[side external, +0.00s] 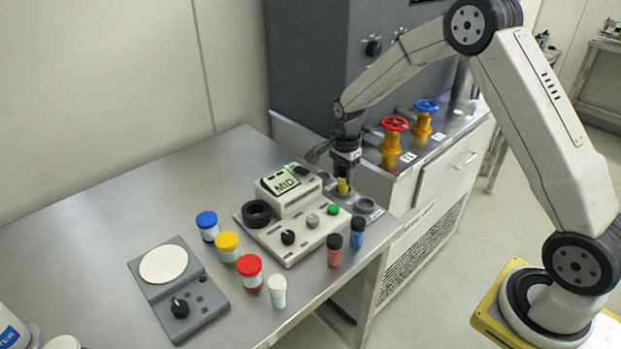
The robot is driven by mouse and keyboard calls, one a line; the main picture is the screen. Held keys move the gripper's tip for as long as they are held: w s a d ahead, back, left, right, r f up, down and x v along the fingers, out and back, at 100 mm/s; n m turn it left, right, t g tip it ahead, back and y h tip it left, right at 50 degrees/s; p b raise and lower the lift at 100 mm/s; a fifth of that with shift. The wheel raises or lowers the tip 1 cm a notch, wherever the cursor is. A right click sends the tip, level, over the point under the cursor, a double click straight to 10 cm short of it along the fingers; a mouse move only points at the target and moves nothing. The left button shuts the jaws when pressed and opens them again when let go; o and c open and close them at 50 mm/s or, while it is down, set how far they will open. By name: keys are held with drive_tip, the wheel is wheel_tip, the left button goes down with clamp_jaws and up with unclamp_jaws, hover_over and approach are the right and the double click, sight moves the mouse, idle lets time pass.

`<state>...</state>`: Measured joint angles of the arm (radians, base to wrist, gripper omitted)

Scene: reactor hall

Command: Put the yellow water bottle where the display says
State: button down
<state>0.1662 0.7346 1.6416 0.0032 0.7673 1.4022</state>
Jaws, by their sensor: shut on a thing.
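My gripper (344,176) points down behind the display device and is shut on the yellow water bottle (343,186). Only a small yellow part shows below the jaws; its top is hidden by them. The bottle is upright at the middle of a grey holder strip (378,213) with round places, one of them visible at its near right end. I cannot tell whether the bottle's base is inside the middle place or just above it. The display (286,184) on the pale device (287,244) reads "MID".
A red bottle (334,251) and a blue bottle (357,233), both black-capped, stand right of the device. Jars with blue (207,219), yellow (227,241) and red (249,264) lids, a white vial (277,292) and a scale (178,292) stand left. Valves (391,146) rise behind.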

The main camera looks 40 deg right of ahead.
drive_tip(key=shift+f, duration=0.15)
idle(0.3)
unclamp_jaws()
drive_tip(key=shift+r, duration=0.2)
idle(0.5)
drive_tip(key=shift+r, duration=3.35)
